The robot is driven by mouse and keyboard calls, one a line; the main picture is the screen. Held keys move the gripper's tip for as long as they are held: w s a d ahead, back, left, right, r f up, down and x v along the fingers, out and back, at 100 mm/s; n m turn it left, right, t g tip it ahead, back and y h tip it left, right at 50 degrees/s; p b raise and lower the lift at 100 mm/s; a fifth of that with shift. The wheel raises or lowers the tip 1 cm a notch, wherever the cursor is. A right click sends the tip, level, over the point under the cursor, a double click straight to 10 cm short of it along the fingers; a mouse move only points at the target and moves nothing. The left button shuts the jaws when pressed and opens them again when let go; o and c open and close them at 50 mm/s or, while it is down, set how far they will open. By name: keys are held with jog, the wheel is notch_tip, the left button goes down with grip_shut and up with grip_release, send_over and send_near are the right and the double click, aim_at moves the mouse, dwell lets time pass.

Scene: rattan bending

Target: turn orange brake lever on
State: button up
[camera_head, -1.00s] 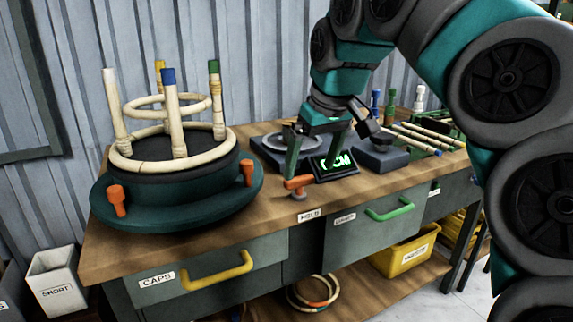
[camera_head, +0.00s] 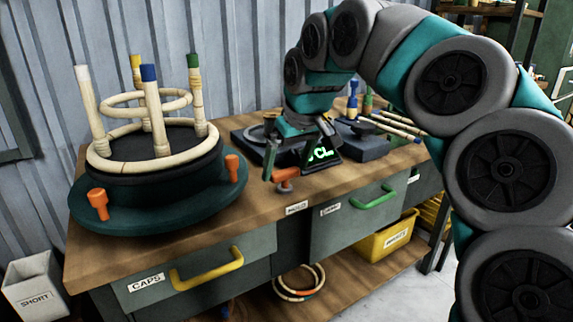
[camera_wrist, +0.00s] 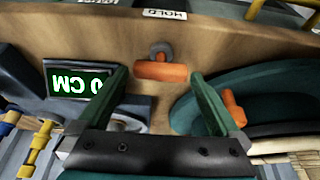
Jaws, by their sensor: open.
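The orange brake lever (camera_head: 286,175) is a short orange bar on a small grey post near the bench's front edge, behind the HOLD label. In the wrist view the lever (camera_wrist: 161,71) lies crosswise between my two green fingertips, with its grey knob just beyond. My gripper (camera_head: 284,165) is open over the lever, one finger at its left. The wrist view shows the open gripper (camera_wrist: 160,76) with gaps beside both lever ends; whether a finger touches cannot be told. The far finger is partly hidden in the head view.
A green-lit display (camera_head: 320,153) stands close right of the lever. A round turntable (camera_head: 150,215) with a rattan frame and orange clamps (camera_head: 98,203) is on the left. Rattan poles (camera_head: 395,127) lie at the right. Bare wood (camera_head: 240,205) lies in front.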

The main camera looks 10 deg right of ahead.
jog(key=shift+w+f, duration=0.1)
jog(key=shift+f, duration=0.05)
jog(key=c, duration=1.1)
